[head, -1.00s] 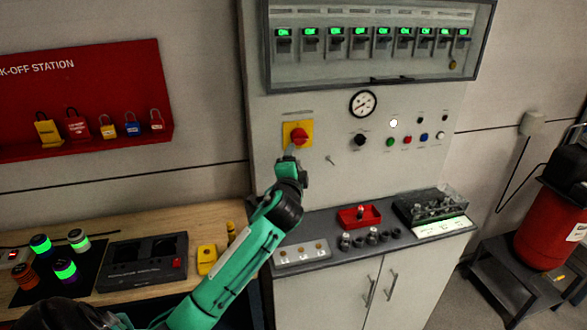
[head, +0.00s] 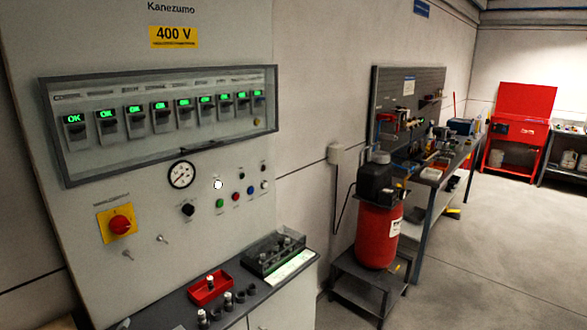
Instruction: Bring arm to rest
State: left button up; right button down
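Neither of my arms shows clearly in the head view, and no gripper fingers can be seen. The grey control panel (head: 110,210) fills the left side. Above, a glazed breaker box (head: 60,172) holds a row of switches with green lit labels. A round gauge (head: 181,175), a lit white lamp (head: 218,184) and several coloured buttons sit below it.
The panel's dark ledge (head: 165,315) carries a red tray (head: 211,289), small knobs and a clear-topped block (head: 272,254). A red tank (head: 378,236) stands on a low black stand to the right. A workbench (head: 425,205) lies behind. Open floor (head: 500,270) spans the right.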

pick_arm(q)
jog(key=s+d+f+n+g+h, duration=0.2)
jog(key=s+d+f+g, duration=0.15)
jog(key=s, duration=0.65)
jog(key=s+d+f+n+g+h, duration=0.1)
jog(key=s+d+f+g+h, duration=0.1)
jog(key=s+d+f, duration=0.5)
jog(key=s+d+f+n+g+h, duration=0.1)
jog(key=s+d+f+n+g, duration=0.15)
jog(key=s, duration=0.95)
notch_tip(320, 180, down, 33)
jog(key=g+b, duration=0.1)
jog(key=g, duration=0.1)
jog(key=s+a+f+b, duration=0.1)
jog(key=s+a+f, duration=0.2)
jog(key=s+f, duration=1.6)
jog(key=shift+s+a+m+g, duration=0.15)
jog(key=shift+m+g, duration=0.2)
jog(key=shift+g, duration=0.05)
